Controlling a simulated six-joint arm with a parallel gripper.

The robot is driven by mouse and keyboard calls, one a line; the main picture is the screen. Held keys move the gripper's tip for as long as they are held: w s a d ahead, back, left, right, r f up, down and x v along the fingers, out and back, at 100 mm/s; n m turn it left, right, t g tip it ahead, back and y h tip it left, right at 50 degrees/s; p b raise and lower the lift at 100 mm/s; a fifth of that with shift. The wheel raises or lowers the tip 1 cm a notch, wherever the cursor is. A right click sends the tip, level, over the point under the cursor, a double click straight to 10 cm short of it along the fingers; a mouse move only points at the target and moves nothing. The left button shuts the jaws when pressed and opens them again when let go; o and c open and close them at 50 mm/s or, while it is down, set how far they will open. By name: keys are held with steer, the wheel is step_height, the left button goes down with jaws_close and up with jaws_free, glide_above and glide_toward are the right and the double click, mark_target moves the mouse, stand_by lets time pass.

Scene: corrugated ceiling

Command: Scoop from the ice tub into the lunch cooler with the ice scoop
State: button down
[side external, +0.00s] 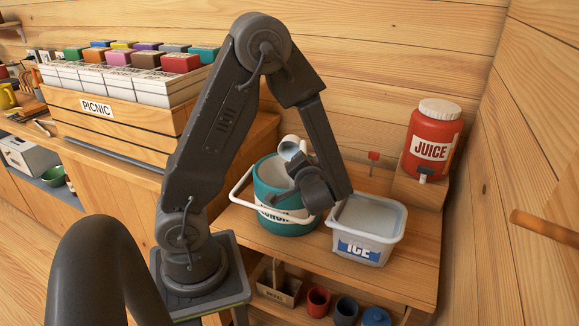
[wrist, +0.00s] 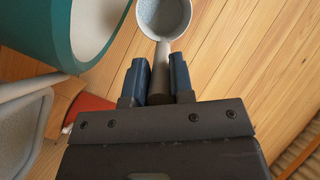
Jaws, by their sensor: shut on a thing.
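The ice scoop (wrist: 166,42) is held by its handle between the two blue fingers of my gripper (wrist: 154,78). Its round bowl holds speckled pale-blue ice in the wrist view. In the side view the scoop's bowl (side external: 287,151) is near the back rim of the teal lunch cooler (side external: 287,227), above rim height. My gripper (side external: 307,172) hangs over the cooler's right side and hides part of its opening. In the wrist view the cooler (wrist: 58,52) is left of the scoop's bowl. The white ice tub (side external: 363,247), with pale ice inside, stands right of the cooler; it shows in the wrist view (wrist: 22,100).
A red juice jug (side external: 432,140) stands on a wooden block at the back right. The cooler's white handle (side external: 238,190) leans out to its left. A picnic crate (side external: 100,115) is on the left counter. Several cups (side external: 318,300) sit on the shelf below.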

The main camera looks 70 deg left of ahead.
steer(key=shift+s+d+f+n+y, duration=0.1)
steer(key=shift+d+f+n+y, duration=0.1)
steer(key=shift+f+y, duration=0.3)
steer(key=shift+s+d+f+n+y, duration=0.15)
steer(key=shift+f+y, duration=0.2)
steer(key=shift+y, duration=0.25)
stand_by(0.6)
steer(key=shift+s+d+r+n+t+y, duration=0.15)
steer(key=shift+n+t+y, duration=0.25)
steer(key=shift+y, duration=0.5)
stand_by(0.7)
